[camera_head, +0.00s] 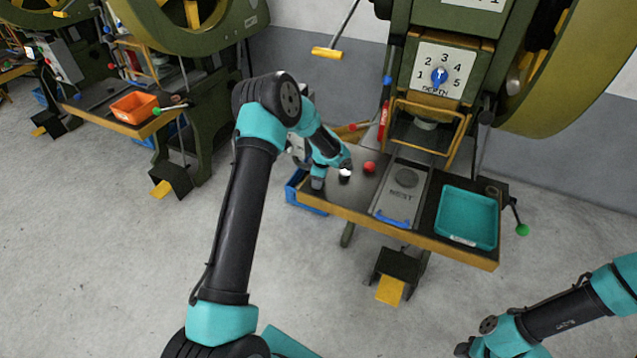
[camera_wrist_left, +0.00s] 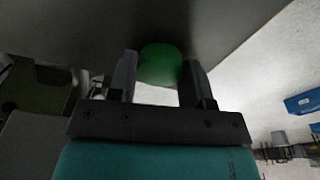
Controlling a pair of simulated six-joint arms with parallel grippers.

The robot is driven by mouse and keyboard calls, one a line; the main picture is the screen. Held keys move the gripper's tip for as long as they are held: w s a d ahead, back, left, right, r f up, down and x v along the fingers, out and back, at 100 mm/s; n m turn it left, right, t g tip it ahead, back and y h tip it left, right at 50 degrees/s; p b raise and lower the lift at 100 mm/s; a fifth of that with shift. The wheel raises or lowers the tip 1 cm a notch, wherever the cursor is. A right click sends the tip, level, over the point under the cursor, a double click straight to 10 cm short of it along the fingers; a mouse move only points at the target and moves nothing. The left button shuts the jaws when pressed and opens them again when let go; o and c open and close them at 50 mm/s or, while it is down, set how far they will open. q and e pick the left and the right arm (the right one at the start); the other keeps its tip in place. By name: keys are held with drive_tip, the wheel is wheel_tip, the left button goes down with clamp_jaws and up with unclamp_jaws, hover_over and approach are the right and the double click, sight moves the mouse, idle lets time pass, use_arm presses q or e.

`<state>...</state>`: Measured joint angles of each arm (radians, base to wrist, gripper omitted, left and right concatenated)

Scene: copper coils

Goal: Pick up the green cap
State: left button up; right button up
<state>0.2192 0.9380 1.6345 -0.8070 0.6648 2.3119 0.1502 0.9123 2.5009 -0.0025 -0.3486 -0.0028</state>
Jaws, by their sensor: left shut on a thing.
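The green cap (camera_wrist_left: 160,64) sits between the two dark fingers of my left gripper (camera_wrist_left: 159,76) in the left wrist view. The fingers are shut on its sides. A dark surface fills the view behind it, and I cannot tell whether the cap touches it. In the head view, my left gripper (camera_head: 318,181) is at the left end of the press table, left of a white cap (camera_head: 345,173). The green cap is hidden there. My right arm shows at the lower right, but its gripper is not in view.
A red cap (camera_head: 369,167) lies right of the white one. Farther right are the nest plate (camera_head: 408,207) with a blue handle and a teal tray (camera_head: 467,216). The green press (camera_head: 440,70) stands behind the table (camera_head: 434,244). A blue bin (camera_head: 296,188) is below its left end.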

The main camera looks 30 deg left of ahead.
use_arm(q)
drive_tip(key=shift+c, duration=0.5)
drive_tip(key=shift+r, duration=0.1)
drive_tip(key=shift+r, duration=0.85)
drive_tip(key=shift+s+d+r, duration=0.1)
drive_tip(key=shift+s+r, duration=0.05)
drive_tip(key=shift+r, duration=0.75)
drive_tip(key=s+d+r, duration=0.1)
drive_tip(key=s+d, duration=0.7)
drive_tip(key=s, duration=0.5)
drive_tip(key=shift+s+r, duration=0.15)
drive_tip(key=shift+s, duration=0.05)
